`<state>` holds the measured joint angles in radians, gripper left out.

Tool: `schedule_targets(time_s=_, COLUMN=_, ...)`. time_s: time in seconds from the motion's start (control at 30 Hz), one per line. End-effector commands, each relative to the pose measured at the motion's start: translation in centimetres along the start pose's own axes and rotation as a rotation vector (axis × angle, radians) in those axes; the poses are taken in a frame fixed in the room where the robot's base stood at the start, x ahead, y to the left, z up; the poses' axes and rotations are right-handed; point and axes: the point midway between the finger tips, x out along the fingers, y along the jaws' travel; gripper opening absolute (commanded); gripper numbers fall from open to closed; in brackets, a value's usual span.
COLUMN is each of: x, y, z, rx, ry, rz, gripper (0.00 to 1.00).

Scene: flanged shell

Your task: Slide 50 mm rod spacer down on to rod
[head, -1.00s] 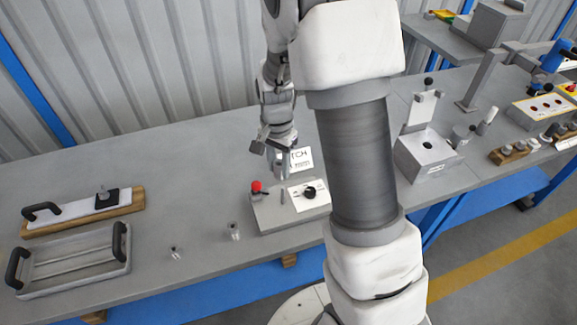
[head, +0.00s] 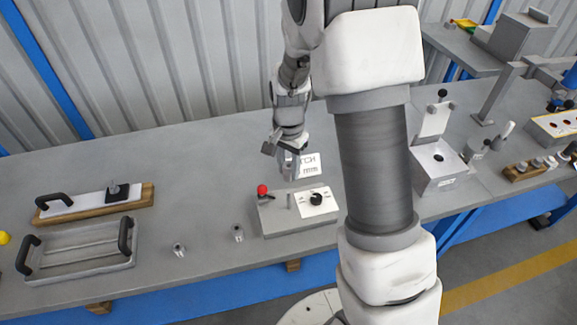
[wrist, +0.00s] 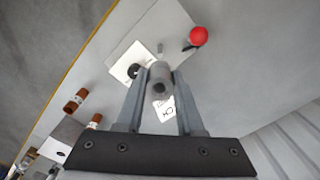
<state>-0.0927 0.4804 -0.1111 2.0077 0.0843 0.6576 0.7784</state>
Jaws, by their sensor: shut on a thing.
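My gripper (head: 290,170) is shut on a grey hollow cylindrical spacer (wrist: 159,80), seen between the two fingers in the wrist view. In the head view the gripper is above the grey fixture block (head: 272,222) near the thin upright rod (head: 289,201). In the wrist view a thin rod tip (wrist: 160,47) shows just past the spacer's far end. I cannot tell whether the spacer touches the rod or is lined up with it. The block carries a red ball knob (head: 262,190) and a white plate with a black dial (head: 316,199).
Two small metal cylinders (head: 179,250) (head: 238,233) stand left of the block. A lettered white card (head: 308,165) is behind it. A handled tray (head: 80,268) and a handled board (head: 95,206) lie at left. A grey box (head: 440,165) stands at right.

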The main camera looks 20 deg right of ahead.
Motion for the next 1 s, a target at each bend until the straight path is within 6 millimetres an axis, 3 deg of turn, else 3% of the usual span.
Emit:
schedule_targets(time_s=0.5, x=4.8, y=0.0, z=0.0, rx=0.0, ry=0.0, rz=0.0, gripper=0.0)
schedule_targets(time_s=1.0, x=5.2, y=0.0, z=0.0, rx=0.0, ry=0.0, rz=0.0, gripper=0.0)
